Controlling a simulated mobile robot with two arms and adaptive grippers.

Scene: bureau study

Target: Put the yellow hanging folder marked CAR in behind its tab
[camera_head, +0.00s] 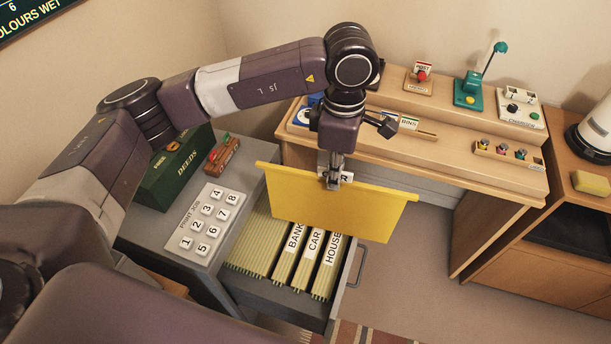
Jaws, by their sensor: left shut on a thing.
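My left gripper (333,180) is shut on the top edge of the yellow hanging folder (350,210). The folder hangs upright above the open drawer, and the gripper hides most of its label; only an end letter like R shows. The grey drawer (348,275) holds several pale green folders with white tabs. The tabs read BANK (296,237), CAR (311,250) and HOUSE (330,253). The yellow folder covers the back of the drawer and partly overlaps the BANK and HOUSE tabs in view. My right gripper is not in view.
A keypad marked PRINT JOB (206,221) and a green DEEDS box (176,170) are on the cabinet left of the drawer. A wooden desk (480,178) with small controls stands behind and right. Open floor (425,285) lies right of the drawer.

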